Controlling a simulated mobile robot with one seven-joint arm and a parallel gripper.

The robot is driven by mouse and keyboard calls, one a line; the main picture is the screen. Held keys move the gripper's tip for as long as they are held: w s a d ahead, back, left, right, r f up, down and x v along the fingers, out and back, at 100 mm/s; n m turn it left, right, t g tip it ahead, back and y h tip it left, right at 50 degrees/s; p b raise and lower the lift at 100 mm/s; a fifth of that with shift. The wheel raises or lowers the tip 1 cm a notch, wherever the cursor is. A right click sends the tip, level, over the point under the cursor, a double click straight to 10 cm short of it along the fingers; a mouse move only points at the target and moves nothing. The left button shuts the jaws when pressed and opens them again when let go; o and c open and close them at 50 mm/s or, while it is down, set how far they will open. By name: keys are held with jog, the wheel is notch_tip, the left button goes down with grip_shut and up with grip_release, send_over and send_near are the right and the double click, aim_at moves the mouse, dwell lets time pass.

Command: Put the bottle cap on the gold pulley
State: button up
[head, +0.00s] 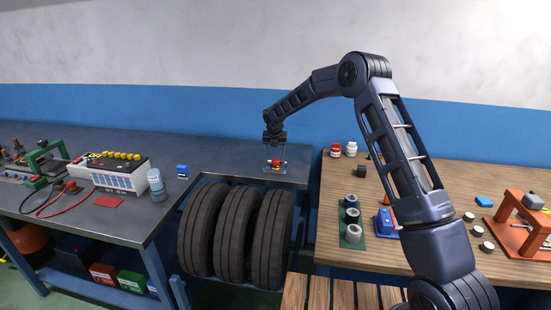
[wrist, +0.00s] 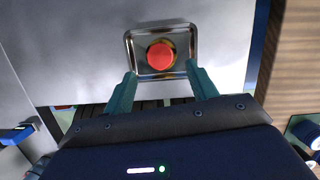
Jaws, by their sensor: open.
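The red round bottle cap (wrist: 160,55) lies over the gold pulley (wrist: 170,48), whose rim shows around it in the wrist view. Both are in a shallow shiny metal tray (wrist: 133,64) near the edge of the grey bench. In the head view the cap (head: 275,163) shows as a red spot in the tray (head: 275,172). My gripper (wrist: 161,74) is open and empty, its fingers apart near the tray's front side. In the head view my gripper (head: 274,141) hangs just above the tray. How the cap sits on the pulley underneath is hidden.
The grey bench (head: 225,155) is mostly clear left of the tray. A small blue block (head: 182,171) and a bottle (head: 156,186) stand further left. Tyres (head: 235,235) hang below the bench. A wooden table (head: 430,178) with jars and parts stands right.

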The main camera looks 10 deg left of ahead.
jog(key=s+d+r+m, duration=0.4)
jog(key=d+r, duration=0.5)
jog(key=r, duration=0.1)
jog(key=s+d+r+m, duration=0.4)
jog(key=d+r+m, duration=0.1)
jog(key=d+r, duration=0.5)
jog(key=s+d+r+m+h, duration=0.1)
jog(key=s+d+r+m, duration=0.35)
jog(key=s+d, duration=0.2)
jog(key=s+d+r+m, duration=0.4)
jog(key=s+d+m, duration=0.1)
jog(key=d, duration=0.3)
jog(key=s+d+r+m+t, duration=0.1)
jog(key=s+d+r+m, duration=0.1)
jog(key=s+d+m, duration=0.9)
jog(key=s+d+f+m, duration=0.2)
jog(key=s+d+m, duration=0.1)
jog(key=s, duration=0.6)
jog(key=s+d+f+m, duration=0.3)
jog(key=s+m, duration=0.1)
jog(key=s, duration=0.5)
jog(key=shift+s+d+m+y, duration=0.15)
jog(key=shift+d+m+y, duration=0.1)
jog(key=shift+m+y, duration=0.1)
